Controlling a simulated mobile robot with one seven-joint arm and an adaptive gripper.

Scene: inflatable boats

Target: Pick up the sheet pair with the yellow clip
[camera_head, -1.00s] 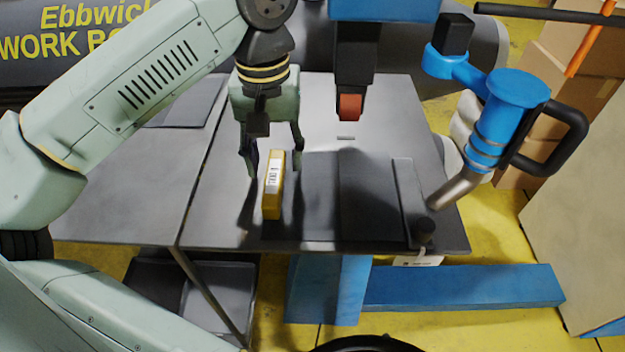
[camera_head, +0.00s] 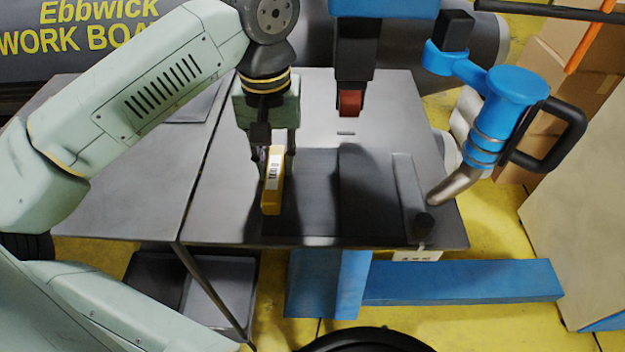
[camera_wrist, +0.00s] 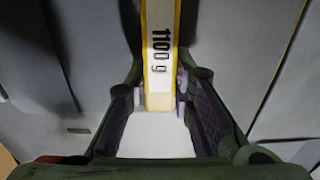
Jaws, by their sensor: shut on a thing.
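The yellow clip (camera_head: 271,197) with a white label lies along the left edge of a dark sheet pair (camera_head: 311,190) on the grey table. In the wrist view the clip (camera_wrist: 161,55) reads "1100 g" and runs up the middle. My gripper (camera_head: 275,152) is down at the clip's far end, pointing at the table. In the wrist view my gripper (camera_wrist: 161,100) has a finger on each side of the clip's near end, shut on it. I cannot tell whether the sheets are off the table.
The grey table (camera_head: 150,215) has a darker sheet (camera_head: 370,195) right of the pair. A red-tipped press head (camera_head: 350,102) hangs above the table's back. A blue tool with a metal nozzle (camera_head: 490,120) stands over the right edge. The table's left part is mostly clear.

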